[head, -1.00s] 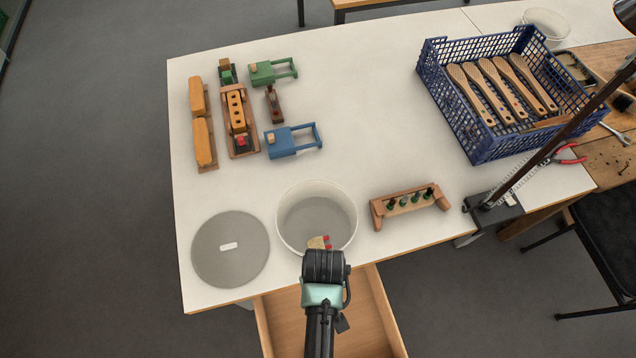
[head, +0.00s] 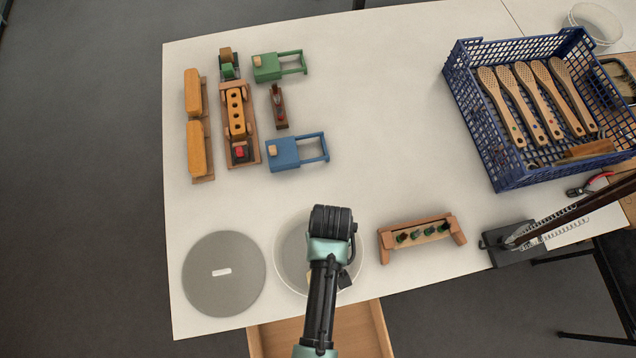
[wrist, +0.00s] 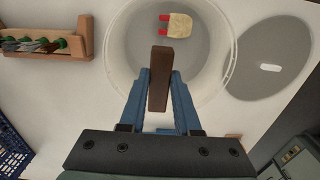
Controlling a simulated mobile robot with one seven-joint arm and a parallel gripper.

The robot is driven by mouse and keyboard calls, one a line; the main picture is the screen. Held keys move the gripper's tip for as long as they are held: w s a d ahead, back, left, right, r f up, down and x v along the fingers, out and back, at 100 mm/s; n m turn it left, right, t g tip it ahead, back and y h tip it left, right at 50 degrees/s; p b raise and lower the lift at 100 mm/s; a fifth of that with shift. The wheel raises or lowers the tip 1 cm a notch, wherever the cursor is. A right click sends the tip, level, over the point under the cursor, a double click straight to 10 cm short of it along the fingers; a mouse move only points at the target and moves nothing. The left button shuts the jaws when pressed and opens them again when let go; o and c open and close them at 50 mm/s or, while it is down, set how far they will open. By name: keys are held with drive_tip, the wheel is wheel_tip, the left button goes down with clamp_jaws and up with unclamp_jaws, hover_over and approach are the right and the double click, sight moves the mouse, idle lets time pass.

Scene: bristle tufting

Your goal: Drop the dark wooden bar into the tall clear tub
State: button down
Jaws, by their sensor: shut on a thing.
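My gripper (wrist: 159,76) is shut on the dark wooden bar (wrist: 160,60) in the wrist view. The bar points away from the palm, between the blue fingers. Beneath it is a round whitish, see-through tub (wrist: 226,75), and the bar's far end shows against the tub's floor. A cream block with red pegs (wrist: 179,25) lies inside the tub. In the head view my wrist covers much of this tub (head: 290,285) and hides the fingers and bar. Another clear tub (head: 597,22) stands at the back right.
A grey round lid (head: 224,275) lies left of the near tub. A wooden rack with green pegs (head: 422,233) stands to its right. Wooden toy parts (head: 240,110) lie at the back left. A blue crate of brushes (head: 465,120) stands right. The table's middle is clear.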

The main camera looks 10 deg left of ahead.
wheel_tip(320, 180, down, 4)
drive_tip(key=b, duration=0.4)
drive_tip(key=shift+f, duration=0.25)
drive_tip(key=c, duration=0.5)
unclamp_jaws()
drive_tip(key=shift+c, duration=0.2)
wheel_tip(320, 180, up, 13)
drive_tip(key=shift+r+b, duration=0.1)
drive_tip(key=shift+b, duration=0.2)
drive_tip(key=shift+w, duration=0.15)
